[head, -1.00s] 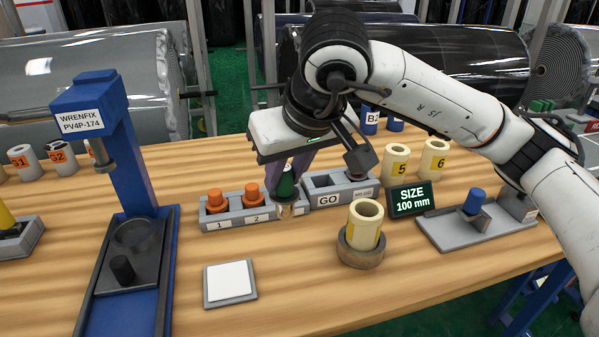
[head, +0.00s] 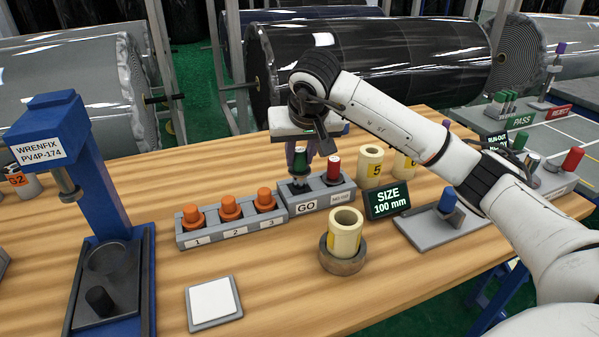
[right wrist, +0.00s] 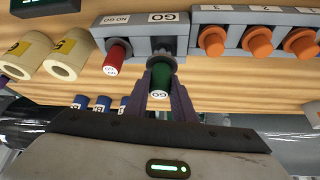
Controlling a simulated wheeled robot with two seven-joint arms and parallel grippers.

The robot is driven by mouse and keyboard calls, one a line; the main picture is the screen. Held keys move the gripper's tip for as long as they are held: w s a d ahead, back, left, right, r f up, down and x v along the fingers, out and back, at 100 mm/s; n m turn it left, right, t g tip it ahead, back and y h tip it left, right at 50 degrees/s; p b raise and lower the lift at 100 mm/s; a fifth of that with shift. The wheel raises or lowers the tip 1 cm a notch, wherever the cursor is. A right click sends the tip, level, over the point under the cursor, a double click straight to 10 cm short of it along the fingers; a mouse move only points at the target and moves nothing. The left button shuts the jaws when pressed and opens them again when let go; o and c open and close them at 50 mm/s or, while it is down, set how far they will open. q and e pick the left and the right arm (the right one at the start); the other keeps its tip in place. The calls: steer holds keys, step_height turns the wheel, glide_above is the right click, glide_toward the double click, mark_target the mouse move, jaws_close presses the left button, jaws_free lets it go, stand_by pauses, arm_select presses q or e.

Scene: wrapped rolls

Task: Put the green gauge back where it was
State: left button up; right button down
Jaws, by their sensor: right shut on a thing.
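The green gauge (head: 300,157) is upright between the fingers of my right gripper (head: 299,163), which is shut on it. Its metal lower end is at the GO compartment of the grey gauge holder (head: 306,207); I cannot tell whether it rests on the bottom. In the right wrist view, the green gauge (right wrist: 161,78) sits between the purple fingers of the gripper (right wrist: 162,98), lined up with the GO side of the holder (right wrist: 168,28). The red gauge (head: 334,164) stands in the NO GO compartment beside it. My left gripper is not in view.
A grey rack (head: 232,236) with orange-capped plugs adjoins the holder on the left. The SIZE 100 mm display (head: 388,198) and cream rolls (head: 370,163) are on the right. A cream roll in a round base (head: 344,258) stands in front. Table is clear around the white pad (head: 213,302).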

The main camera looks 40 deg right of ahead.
mark_target(300, 164)
steer(key=shift+f, duration=1.9)
steer(key=shift+f, duration=0.2)
steer(key=c, duration=1.5)
jaws_free()
steer(key=shift+r, duration=0.25)
steer(key=v, duration=1.2)
steer(key=shift+f, duration=0.1)
